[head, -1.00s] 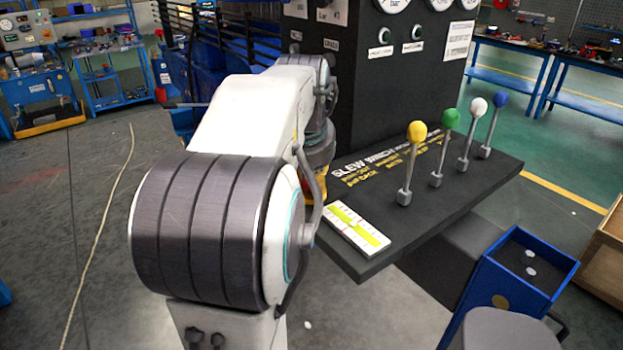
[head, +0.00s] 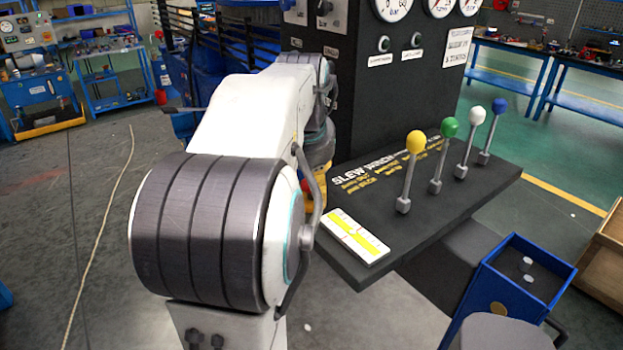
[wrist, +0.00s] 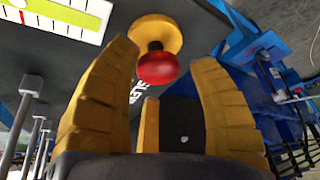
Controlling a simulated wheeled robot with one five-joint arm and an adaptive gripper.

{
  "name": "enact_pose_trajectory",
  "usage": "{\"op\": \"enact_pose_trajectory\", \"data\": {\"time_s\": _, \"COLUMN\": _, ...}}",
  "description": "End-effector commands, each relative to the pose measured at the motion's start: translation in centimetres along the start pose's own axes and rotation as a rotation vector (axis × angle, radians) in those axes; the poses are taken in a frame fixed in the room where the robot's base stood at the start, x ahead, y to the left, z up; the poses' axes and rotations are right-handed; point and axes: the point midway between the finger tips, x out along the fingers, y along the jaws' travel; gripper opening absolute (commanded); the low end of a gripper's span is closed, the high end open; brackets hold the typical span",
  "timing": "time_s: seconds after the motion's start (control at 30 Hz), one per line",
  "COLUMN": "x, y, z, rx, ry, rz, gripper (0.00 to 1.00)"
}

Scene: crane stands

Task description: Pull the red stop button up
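The red stop button (wrist: 157,68) shows in the wrist view as a round red knob on a dark stem, with a yellow collar (wrist: 157,33) fixed to the dark console. My gripper (wrist: 164,58) is open, with its yellow ribbed fingers spread left and right of the red knob and another finger below it in the picture. Gaps show between the knob and the side fingers; I see no contact. In the head view my arm hides most of the button area and the gripper.
Levers with yellow (head: 416,141), green (head: 450,127), white (head: 477,115) and blue (head: 499,105) knobs stand on the console (head: 440,220), right of my arm. A label plate (head: 354,236) lies near its front edge. A blue bin (head: 512,290) stands at lower right.

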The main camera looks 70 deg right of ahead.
Motion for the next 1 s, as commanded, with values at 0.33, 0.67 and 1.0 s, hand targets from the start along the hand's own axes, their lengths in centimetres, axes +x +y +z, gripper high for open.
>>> {"op": "enact_pose_trajectory", "data": {"time_s": 0.33, "x": 0.1, "y": 0.0, "z": 0.1, "rx": 0.0, "ry": -0.005, "rz": 0.0, "gripper": 0.65}}
{"op": "enact_pose_trajectory", "data": {"time_s": 0.67, "x": -3.3, "y": 0.0, "z": 0.0, "rx": 0.0, "ry": 0.0, "rz": 0.0, "gripper": 0.65}}
{"op": "enact_pose_trajectory", "data": {"time_s": 1.0, "x": -9.0, "y": 0.0, "z": 0.0, "rx": 0.0, "ry": -0.001, "rz": 0.0, "gripper": 0.65}}
